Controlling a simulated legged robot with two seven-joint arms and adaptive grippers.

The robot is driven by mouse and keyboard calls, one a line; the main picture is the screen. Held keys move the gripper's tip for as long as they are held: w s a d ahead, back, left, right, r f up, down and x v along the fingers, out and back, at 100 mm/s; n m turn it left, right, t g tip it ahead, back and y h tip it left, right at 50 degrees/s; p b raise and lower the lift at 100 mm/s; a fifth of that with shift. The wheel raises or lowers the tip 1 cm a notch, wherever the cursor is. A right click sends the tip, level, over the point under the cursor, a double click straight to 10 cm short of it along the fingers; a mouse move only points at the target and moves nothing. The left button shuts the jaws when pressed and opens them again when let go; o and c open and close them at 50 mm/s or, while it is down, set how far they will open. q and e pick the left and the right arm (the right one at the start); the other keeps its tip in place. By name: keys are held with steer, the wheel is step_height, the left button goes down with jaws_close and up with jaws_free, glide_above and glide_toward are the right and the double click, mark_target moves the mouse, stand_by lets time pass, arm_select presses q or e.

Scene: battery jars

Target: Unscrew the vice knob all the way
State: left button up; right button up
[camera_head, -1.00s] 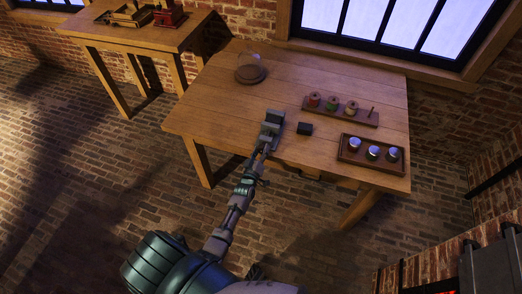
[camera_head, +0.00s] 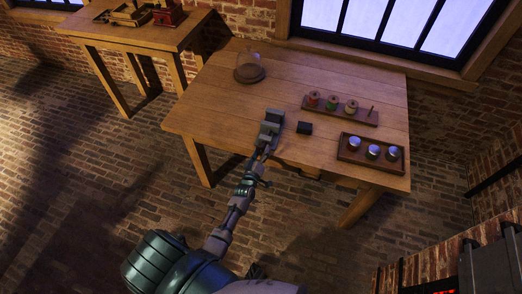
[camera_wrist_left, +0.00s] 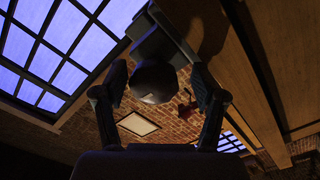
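The vice (camera_head: 272,122) is a grey block on the front edge of the wooden table, and it also shows at the top of the left wrist view (camera_wrist_left: 160,38). Its knob (camera_wrist_left: 155,82) is a round dark end facing the wrist camera. My left gripper (camera_head: 263,148) is at the front of the vice. In the left wrist view its two fingers (camera_wrist_left: 160,86) stand on either side of the knob, with a gap at the right finger. I cannot tell whether the left finger touches it. My right gripper is not in view.
A small black block (camera_head: 304,128) lies right of the vice. Behind it is a rack of coloured spools (camera_head: 340,111). A tray (camera_head: 345,155) with three jars is at the right front. A glass dome (camera_head: 250,66) stands at the back left. The table's left part is clear.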

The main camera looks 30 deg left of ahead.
arm_select(q)
steer(key=shift+w+a+r, duration=0.1)
steer(key=shift+r, duration=0.3)
steer(key=shift+s, duration=0.35)
steer(key=v, duration=1.1)
steer(key=shift+s+f, duration=0.15)
